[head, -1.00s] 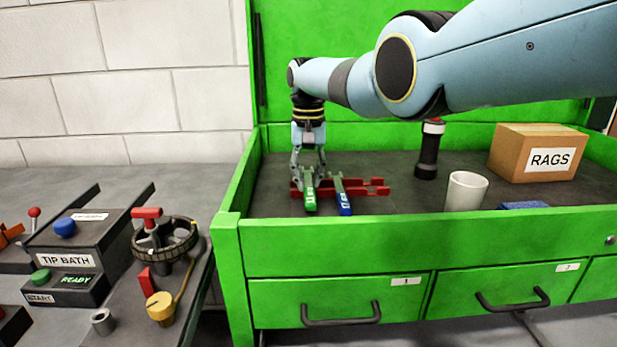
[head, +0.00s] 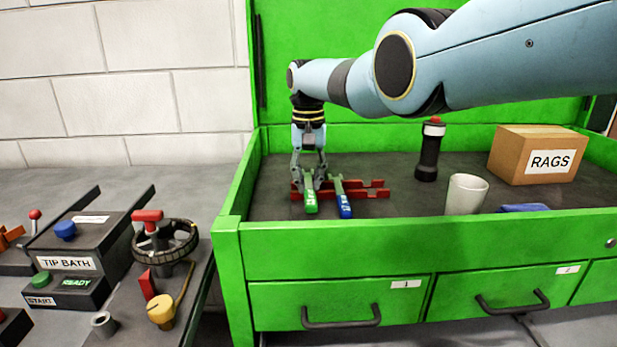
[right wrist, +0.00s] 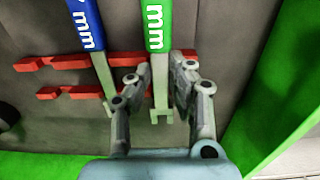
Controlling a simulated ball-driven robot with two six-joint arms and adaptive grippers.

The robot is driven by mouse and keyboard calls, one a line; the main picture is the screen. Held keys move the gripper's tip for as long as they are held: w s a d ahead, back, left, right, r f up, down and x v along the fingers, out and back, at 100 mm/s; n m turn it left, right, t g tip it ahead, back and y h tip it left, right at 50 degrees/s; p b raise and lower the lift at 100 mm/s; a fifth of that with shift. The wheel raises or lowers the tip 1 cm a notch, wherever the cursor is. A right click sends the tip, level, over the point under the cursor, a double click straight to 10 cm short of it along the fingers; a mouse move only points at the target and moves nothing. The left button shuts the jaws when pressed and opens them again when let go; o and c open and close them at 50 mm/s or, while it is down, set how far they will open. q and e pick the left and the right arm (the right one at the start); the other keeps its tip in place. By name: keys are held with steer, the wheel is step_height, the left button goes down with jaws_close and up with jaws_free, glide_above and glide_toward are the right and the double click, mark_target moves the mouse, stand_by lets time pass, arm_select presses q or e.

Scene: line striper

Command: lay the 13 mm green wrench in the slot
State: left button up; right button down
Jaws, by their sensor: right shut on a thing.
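The green wrench (head: 311,201) lies at the left end of the red slotted rack (head: 375,189), with its green handle toward the front. In the right wrist view the green wrench (right wrist: 157,25) shows "mm" on its handle, and its bare metal end runs between my fingers. My right gripper (head: 309,184) points down and is shut on the green wrench at the rack. I cannot tell whether the wrench is fully seated in a slot. The blue wrench (head: 343,203) lies just to its right across the rack (right wrist: 72,92). My left gripper is not in view.
The green tray wall (head: 240,190) is close on the left. A dark flashlight (head: 428,155), a white cup (head: 465,194) and a RAGS box (head: 535,154) stand to the right. The tip bath unit (head: 75,262) and a handwheel (head: 165,240) are outside, on the left.

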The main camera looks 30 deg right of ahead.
mark_target(308, 185)
steer(key=shift+w+r, duration=0.1)
steer(key=shift+r, duration=0.05)
steer(key=c, duration=0.8)
jaws_free()
steer(key=shift+c, duration=0.2)
steer(key=shift+r, duration=0.15)
step_height(308, 185, up, 7)
steer(key=p, duration=0.6)
